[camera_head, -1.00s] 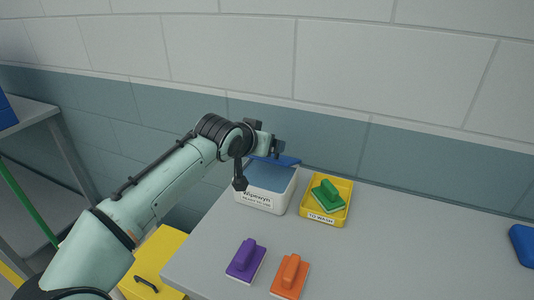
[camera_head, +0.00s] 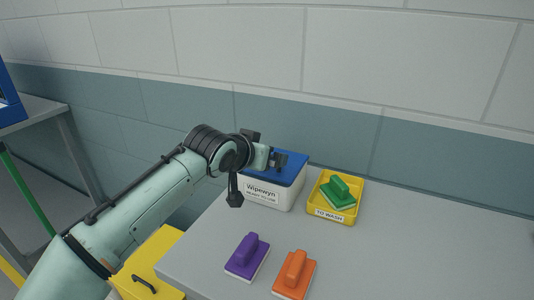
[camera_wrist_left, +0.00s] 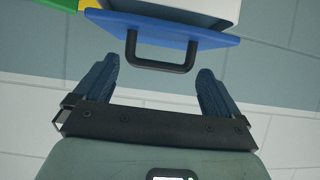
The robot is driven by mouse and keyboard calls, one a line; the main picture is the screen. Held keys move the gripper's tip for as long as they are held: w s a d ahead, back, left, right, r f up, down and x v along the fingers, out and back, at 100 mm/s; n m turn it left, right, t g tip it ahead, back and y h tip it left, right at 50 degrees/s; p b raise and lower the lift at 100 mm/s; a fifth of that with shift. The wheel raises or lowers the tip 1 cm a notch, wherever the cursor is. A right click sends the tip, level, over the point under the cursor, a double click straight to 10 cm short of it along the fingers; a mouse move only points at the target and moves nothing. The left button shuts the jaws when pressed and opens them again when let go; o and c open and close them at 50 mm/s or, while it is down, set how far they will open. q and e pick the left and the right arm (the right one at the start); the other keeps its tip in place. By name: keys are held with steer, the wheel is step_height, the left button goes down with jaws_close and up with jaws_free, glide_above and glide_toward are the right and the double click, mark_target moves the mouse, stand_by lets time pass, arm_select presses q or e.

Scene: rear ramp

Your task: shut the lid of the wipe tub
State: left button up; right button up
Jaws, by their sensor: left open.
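The wipe tub (camera_head: 273,195) is a white box labelled "Wipewyn" at the back left of the grey table. Its blue lid (camera_head: 288,167) lies across the top; whether it is fully seated I cannot tell. In the left wrist view the lid (camera_wrist_left: 205,40) shows with a black loop handle (camera_wrist_left: 160,68) at its edge, and part of the white tub (camera_wrist_left: 200,10). My left gripper (camera_head: 280,160) is over the lid in the head view. Its fingers (camera_wrist_left: 155,85) are open and empty, apart on either side of the handle. My right gripper is not in view.
A yellow "TO WASH" tray (camera_head: 349,214) with a green brush (camera_head: 338,192) stands right of the tub. A purple brush (camera_head: 247,256) and an orange brush (camera_head: 294,273) lie in front. The wall (camera_head: 430,160) is close behind; the table's right side is clear.

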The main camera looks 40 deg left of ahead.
arm_select(q)
steer(key=shift+w+a+f, duration=0.2)
steer(key=shift+s+d+r, duration=0.25)
steer(key=shift+d+r, duration=0.05)
steer(key=shift+r, duration=0.05)
steer(key=p+v, duration=0.2)
steer(key=v, duration=1)
steer(key=shift+s, duration=0.25)
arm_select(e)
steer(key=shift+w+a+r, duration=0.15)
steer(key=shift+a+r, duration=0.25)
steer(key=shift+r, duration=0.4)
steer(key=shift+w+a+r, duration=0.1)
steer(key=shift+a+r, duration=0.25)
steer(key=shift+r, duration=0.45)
arm_select(q)
steer(key=shift+r, duration=0.1)
